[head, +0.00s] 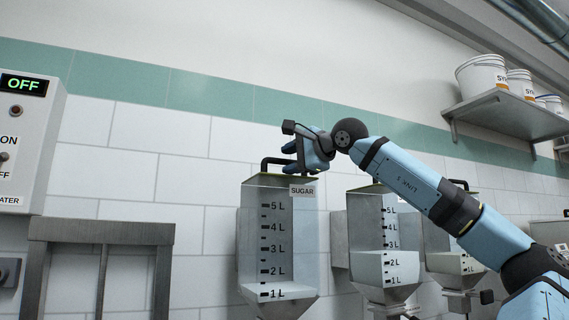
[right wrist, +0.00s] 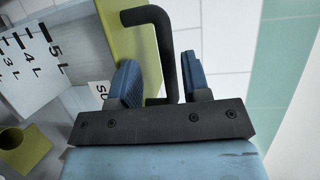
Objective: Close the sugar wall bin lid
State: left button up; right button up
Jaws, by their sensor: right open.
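The sugar wall bin (head: 268,232) hangs on the tiled wall. It is clear-fronted with litre marks, a SUGAR label (head: 302,190) and white contents near the 1 L mark. Its yellow-green lid (right wrist: 127,35) shows in the right wrist view and lies at the bin's top in the head view; I cannot tell whether it is fully shut. A black bent handle (right wrist: 165,35) stands on the lid. My right gripper (head: 300,152) is at the handle. In the right wrist view its blue fingers (right wrist: 164,82) are apart, with the handle between them. My left gripper is out of view.
Two similar bins, one of them here (head: 383,235), hang to the right, partly behind my right arm. A shelf (head: 510,115) with white buckets (head: 481,75) is at upper right. A control box (head: 25,140) reading OFF and a metal frame (head: 100,232) are at left.

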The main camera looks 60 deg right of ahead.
jog(key=v, duration=1.1)
jog(key=shift+s+a, duration=0.2)
jog(key=shift+s, duration=0.15)
